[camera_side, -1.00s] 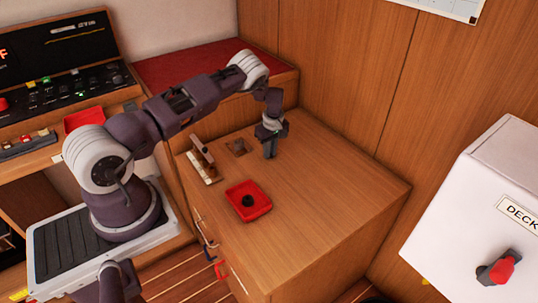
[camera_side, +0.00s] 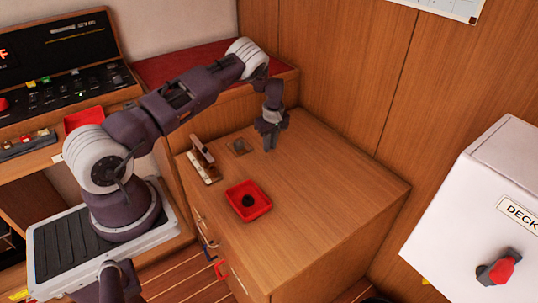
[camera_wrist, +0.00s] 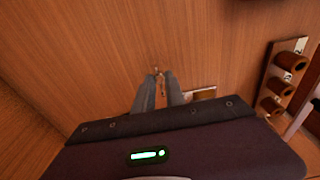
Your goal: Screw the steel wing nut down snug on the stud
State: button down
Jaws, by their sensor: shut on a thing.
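My gripper (camera_side: 269,147) points down over the wooden cabinet top, just right of a small brown square plate (camera_side: 240,147). In the wrist view its fingertips (camera_wrist: 161,78) are close together on a tiny bit of metal, which looks like the steel wing nut (camera_wrist: 162,87). The fingers hide most of the nut, and its wings are too small to make out. The plate shows partly in the wrist view (camera_wrist: 204,93), right of the fingers. I cannot make out the stud's thread, or whether the nut sits on it.
A red tray (camera_side: 264,209) with a dark round thing (camera_side: 248,201) stands in front of my gripper. A wooden rack (camera_side: 202,161) with brown tubes (camera_wrist: 291,61) stands left of the plate. Wood-panelled walls rise behind and to the right. The cabinet top's right side is clear.

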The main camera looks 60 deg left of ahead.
notch_tip(320, 180, up, 7)
send_over(239, 140)
jog(key=shift+r, duration=0.15)
jog(key=shift+a+f, duration=0.1)
jog(key=shift+f, duration=2.85)
jog(key=shift+f, duration=0.15)
